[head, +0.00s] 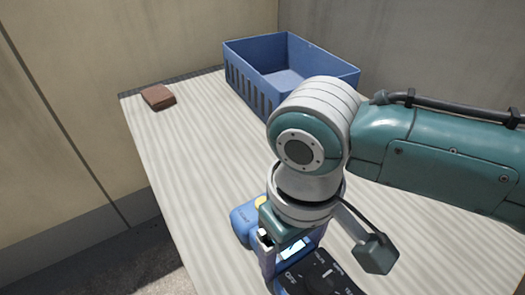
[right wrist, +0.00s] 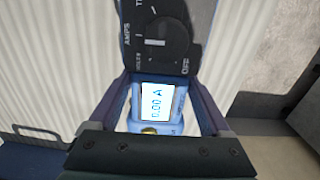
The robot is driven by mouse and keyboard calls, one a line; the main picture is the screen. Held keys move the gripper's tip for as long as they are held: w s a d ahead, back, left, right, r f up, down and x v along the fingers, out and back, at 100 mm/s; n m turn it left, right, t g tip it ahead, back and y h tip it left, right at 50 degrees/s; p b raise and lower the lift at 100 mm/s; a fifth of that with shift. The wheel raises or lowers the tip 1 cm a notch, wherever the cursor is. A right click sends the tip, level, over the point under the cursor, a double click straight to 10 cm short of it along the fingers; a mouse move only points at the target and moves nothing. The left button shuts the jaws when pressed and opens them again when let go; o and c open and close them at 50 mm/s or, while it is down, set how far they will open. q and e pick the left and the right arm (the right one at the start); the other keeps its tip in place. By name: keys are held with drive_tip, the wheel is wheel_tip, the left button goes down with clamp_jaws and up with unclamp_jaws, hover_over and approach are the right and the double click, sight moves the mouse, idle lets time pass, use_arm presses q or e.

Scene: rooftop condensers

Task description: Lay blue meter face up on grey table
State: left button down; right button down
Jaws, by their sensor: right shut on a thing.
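The blue meter (head: 240,222) is at the near part of the grey table (head: 205,165), partly hidden under my right arm. Its black dial section (head: 320,278) and lit display face up toward the gripper. My right gripper (right wrist: 162,100) is shut on the meter, one finger on each side of the display. I cannot tell whether the meter's underside touches the table. My left gripper is not in view.
A blue slatted basket (head: 250,88), empty where I see in, stands at the back of the table. A brown block (head: 158,97) lies at the back left corner. The table's left edge drops to the floor. The left middle of the tabletop is clear.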

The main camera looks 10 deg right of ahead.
sight(292, 251)
drive_tip(key=shift+f, duration=0.1)
unclamp_jaws()
wheel_tip(292, 251, up, 12)
drive_tip(key=p, duration=0.5)
drive_tip(key=s+a+t+y, duration=0.2)
drive_tip(key=s+y, duration=0.1)
drive_tip(key=s, duration=0.3)
drive_tip(key=s+d+m+t+h, duration=0.1)
drive_tip(key=s+d+m+h, duration=0.1)
drive_tip(key=s+d, duration=0.4)
drive_tip(key=d+r, duration=0.1)
drive_tip(key=d, duration=0.4)
drive_tip(key=shift+d+t+h, duration=0.2)
drive_tip(key=shift+t+h, duration=0.1)
drive_tip(key=shift+h, duration=0.1)
drive_tip(key=shift+s, duration=0.1)
